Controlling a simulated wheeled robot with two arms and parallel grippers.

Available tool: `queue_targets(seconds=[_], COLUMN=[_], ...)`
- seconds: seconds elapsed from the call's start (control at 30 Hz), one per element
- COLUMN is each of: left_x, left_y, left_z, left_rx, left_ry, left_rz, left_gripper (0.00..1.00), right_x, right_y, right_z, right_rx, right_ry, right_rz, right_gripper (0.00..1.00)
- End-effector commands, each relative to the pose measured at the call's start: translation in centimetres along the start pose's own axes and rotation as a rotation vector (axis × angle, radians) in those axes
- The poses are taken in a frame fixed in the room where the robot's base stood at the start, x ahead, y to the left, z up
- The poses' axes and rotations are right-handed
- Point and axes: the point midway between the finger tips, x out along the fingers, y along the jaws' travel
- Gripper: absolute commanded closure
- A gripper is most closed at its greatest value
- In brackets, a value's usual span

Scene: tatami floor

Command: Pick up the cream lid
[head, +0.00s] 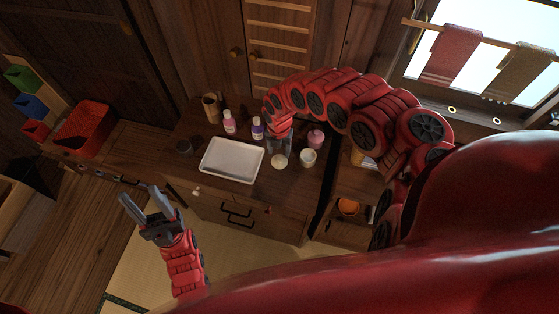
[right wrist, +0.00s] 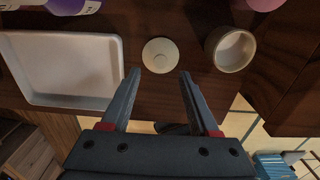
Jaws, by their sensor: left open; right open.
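The cream lid (head: 279,162) is a small round disc with a raised knob, lying flat on the wooden cabinet top between the white tray and the cream cup. In the right wrist view the lid (right wrist: 160,55) shows just beyond the two fingertips, between their lines. My right gripper (right wrist: 159,73) is open and empty, pointing at the lid; no contact shows. In the head view my right gripper (head: 280,147) hangs over the cabinet top by the lid, its fingers partly hidden. My left gripper (head: 143,194) is open and empty in front of the cabinet.
A white tray (head: 231,178) lies left of the lid. A cream cup (head: 308,158) stands right of it, with a pink jar (head: 316,138) behind. A purple-labelled bottle (head: 257,128) and a pink bottle (head: 230,123) stand behind the tray. The cabinet's front edge runs close by.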

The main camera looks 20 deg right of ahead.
Motion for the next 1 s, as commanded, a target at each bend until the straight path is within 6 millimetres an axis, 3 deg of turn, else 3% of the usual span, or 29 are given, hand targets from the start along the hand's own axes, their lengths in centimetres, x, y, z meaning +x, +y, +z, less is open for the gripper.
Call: queue_targets(seconds=[0.33, 0.7, 1.0], left_x=[0.8, 0.8, 0.8], left_y=[0.0, 0.0, 0.0], left_z=[-0.1, -0.1, -0.1], left_rx=[0.0, 0.0, 0.0], left_ry=[0.0, 0.0, 0.0], left_rz=[0.0, 0.0, 0.0], left_gripper=[0.5, 0.5, 0.5], right_x=[3.9, 4.5, 4.5], right_y=[0.1, -0.1, -0.1], right_z=[0.2, 0.4, 0.4], right_rx=[-0.001, 0.0, 0.0], right_ry=[0.003, -0.001, 0.0], right_rz=[0.002, -0.001, -0.001], right_gripper=[0.39, 0.39, 0.93])
